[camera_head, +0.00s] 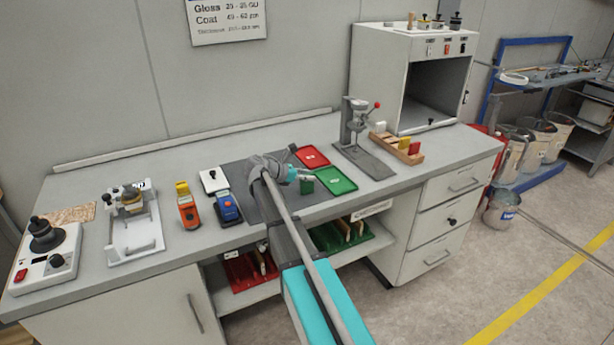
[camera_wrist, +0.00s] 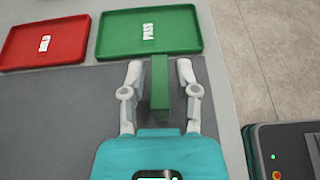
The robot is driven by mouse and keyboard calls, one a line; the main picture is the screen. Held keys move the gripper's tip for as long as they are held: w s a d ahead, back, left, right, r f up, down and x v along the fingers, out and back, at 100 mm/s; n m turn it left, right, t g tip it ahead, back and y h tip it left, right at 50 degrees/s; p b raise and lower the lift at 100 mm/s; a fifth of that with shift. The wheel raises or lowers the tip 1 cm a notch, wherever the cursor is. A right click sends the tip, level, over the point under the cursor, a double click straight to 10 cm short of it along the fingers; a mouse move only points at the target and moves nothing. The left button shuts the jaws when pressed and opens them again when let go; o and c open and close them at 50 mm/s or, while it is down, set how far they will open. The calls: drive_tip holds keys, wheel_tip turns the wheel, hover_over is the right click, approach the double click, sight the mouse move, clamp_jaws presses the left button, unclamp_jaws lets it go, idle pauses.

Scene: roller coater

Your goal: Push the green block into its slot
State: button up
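The green block (camera_wrist: 160,88) stands upright on the grey mat between the two fingers of my gripper (camera_wrist: 159,72) in the wrist view. A narrow gap shows on each side of it, so the fingers are open around it. In the head view the green block (camera_head: 307,187) is by the tip of my gripper (camera_head: 293,174), in front of the green tray. A wooden rack (camera_head: 405,157) at the right of the bench holds a few coloured blocks. I cannot tell which slot is the green block's.
A green tray (camera_wrist: 187,45) marked PASS lies just beyond the block. A red tray (camera_wrist: 28,55) marked HOLD is left of it. A grey press stand (camera_head: 354,125) stands between the trays and the rack.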

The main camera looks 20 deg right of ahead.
drive_tip(key=shift+o, duration=0.2)
idle(0.3)
drive_tip(key=shift+p+v, duration=2.75)
drive_tip(key=shift+v, duration=4.15)
drive_tip(key=s+a+f+m+y, duration=0.3)
drive_tip(key=s+m, duration=0.3)
drive_tip(key=s, duration=0.2)
drive_tip(key=s+a+f+m+y, duration=0.3)
drive_tip(key=s+m+y, duration=0.3)
drive_tip(key=s, duration=0.3)
drive_tip(key=s+a+f+m+y, duration=0.4)
drive_tip(key=s+f+m, duration=0.1)
drive_tip(key=s, duration=0.4)
drive_tip(key=shift+f+m, duration=0.2)
drive_tip(key=shift+m, duration=0.3)
